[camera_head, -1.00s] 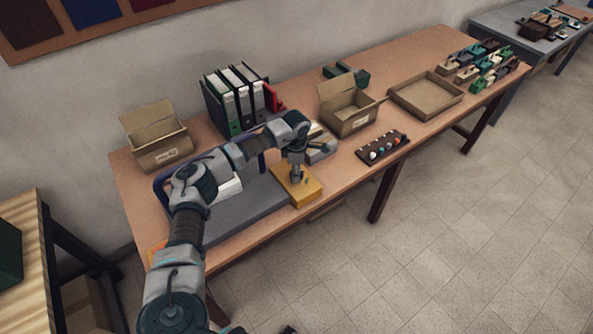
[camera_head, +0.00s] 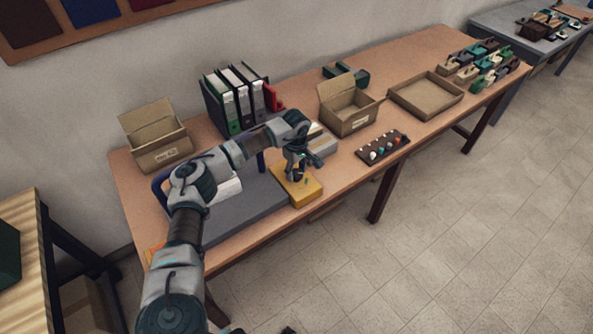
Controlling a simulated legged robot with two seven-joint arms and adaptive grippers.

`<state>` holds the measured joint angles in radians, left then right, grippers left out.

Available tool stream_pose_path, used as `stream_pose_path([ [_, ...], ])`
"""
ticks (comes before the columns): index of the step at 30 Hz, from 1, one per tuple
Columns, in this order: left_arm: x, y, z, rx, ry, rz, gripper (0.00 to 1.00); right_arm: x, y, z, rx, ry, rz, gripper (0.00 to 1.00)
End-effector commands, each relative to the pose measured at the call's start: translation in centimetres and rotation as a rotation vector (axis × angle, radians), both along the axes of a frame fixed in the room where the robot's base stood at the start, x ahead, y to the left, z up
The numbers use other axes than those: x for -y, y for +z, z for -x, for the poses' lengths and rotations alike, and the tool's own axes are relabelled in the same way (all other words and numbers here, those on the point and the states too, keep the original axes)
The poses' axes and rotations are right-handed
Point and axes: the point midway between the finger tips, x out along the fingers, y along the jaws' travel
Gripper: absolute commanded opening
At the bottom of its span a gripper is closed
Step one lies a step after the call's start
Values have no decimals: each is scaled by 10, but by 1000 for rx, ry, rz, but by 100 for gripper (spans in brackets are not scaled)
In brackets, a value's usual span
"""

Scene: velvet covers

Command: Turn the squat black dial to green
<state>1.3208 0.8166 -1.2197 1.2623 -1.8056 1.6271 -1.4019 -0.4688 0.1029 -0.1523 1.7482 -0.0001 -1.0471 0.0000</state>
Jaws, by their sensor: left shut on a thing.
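A yellow box (camera_head: 309,194) sits at the front edge of the table, beside a grey panel. The squat black dial (camera_head: 298,177) is on top of it, mostly hidden by my left gripper. A small green mark (camera_head: 307,182) shows on the box's top, right of the dial. My left gripper (camera_head: 298,172) points down over the box and is shut on the dial. Which way the dial points cannot be made out. My right gripper is not in view.
A grey flat panel (camera_head: 240,212) lies left of the box. A grey device (camera_head: 321,146) stands just behind it. A dark strip with several coloured knobs (camera_head: 382,147) lies to the right. Folders (camera_head: 240,100), open cartons (camera_head: 347,112) and a shallow tray (camera_head: 400,104) stand farther back.

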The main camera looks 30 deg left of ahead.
Motion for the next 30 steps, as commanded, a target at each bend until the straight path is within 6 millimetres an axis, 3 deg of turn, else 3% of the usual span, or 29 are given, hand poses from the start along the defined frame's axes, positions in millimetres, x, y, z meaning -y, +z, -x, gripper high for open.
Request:
stream_pose_path([
  [19, -2, 1, -1, 4, -47, -2, 14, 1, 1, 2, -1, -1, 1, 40],
  [20, -2, 1, -1, 4, -47, -2, 54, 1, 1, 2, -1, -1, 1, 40],
  [22, -2, 1, -1, 4, -47, -2, 71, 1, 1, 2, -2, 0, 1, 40],
  [30, -1, 1, 0, 3, -48, 0, 74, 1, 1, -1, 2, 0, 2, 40],
])
